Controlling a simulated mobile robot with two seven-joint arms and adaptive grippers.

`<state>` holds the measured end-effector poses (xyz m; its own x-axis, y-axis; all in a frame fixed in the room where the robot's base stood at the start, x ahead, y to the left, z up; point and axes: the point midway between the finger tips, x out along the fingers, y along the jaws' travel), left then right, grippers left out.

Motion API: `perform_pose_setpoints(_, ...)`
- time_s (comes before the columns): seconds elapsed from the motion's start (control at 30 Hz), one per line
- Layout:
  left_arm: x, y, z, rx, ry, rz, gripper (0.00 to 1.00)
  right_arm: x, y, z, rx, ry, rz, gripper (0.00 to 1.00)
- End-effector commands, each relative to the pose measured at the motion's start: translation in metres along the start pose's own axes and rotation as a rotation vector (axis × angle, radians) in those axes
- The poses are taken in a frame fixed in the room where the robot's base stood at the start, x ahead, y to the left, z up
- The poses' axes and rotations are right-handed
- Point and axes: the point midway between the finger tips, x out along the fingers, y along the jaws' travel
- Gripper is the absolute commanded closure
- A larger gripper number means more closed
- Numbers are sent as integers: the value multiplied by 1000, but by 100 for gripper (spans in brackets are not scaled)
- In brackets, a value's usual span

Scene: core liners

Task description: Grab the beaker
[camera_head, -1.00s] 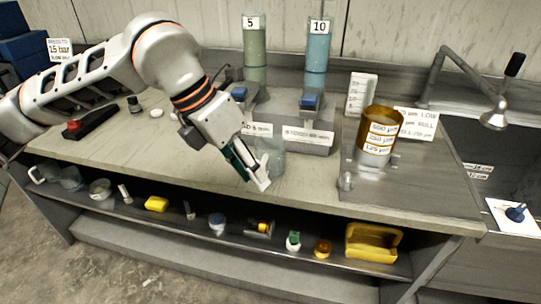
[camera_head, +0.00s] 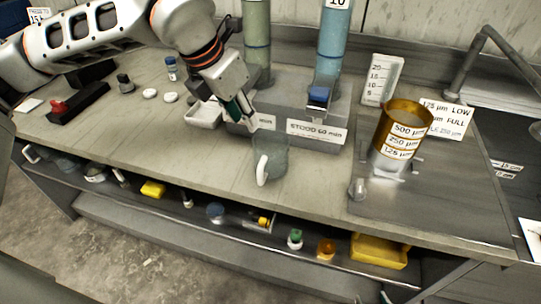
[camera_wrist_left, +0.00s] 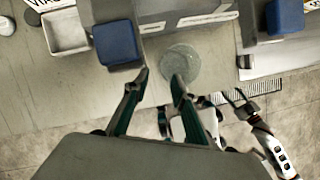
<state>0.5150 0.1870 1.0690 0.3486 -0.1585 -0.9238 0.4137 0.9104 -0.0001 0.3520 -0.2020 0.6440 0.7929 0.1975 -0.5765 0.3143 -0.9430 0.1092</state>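The beaker (camera_head: 274,160) is a translucent grey-green cup with a white handle, upright near the front edge of the bench. My left gripper (camera_head: 249,118) is above it and slightly to its left, open and empty. In the left wrist view the beaker (camera_wrist_left: 181,64) shows as a round shape just beyond the parted fingertips of my left gripper (camera_wrist_left: 161,79), nearer the right finger. An arm of mine with dark finger-like parts shows at the lower right of that view; its grip is unclear. The right gripper is not clearly seen in the head view.
Behind the beaker stands a grey dispenser block (camera_head: 316,133) with green (camera_head: 257,35) and blue (camera_head: 332,45) columns. A white tray (camera_head: 204,114) is to the left. A gold sieve stack (camera_head: 402,130) stands to the right. Several items sit on the shelf below.

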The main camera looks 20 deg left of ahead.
Motion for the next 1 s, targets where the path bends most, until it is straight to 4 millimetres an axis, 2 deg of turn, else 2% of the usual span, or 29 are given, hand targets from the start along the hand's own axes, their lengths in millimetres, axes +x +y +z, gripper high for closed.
perform_pose_setpoints(0.23, 19, 0, -1, -1, 3, -1, 74, 2, 2, -6, -2, 10, 3, 60)
perform_pose_setpoints(0.53, 62, -1, -1, 0, 2, -1, 74, 1, 4, -14, -2, 22, 5, 60)
perform_pose_setpoints(0.87, 68, 0, 0, 0, -1, 0, 74, 1, 4, -12, -2, 20, 5, 60)
perform_pose_setpoints(0.97, 68, 0, 0, 0, 0, 0, 97, 1, 3, -11, -2, 17, 4, 60)
perform_pose_setpoints(1.0, 68, 0, 0, 0, 0, 0, 100, 1, 3, -10, -2, 16, 4, 60)
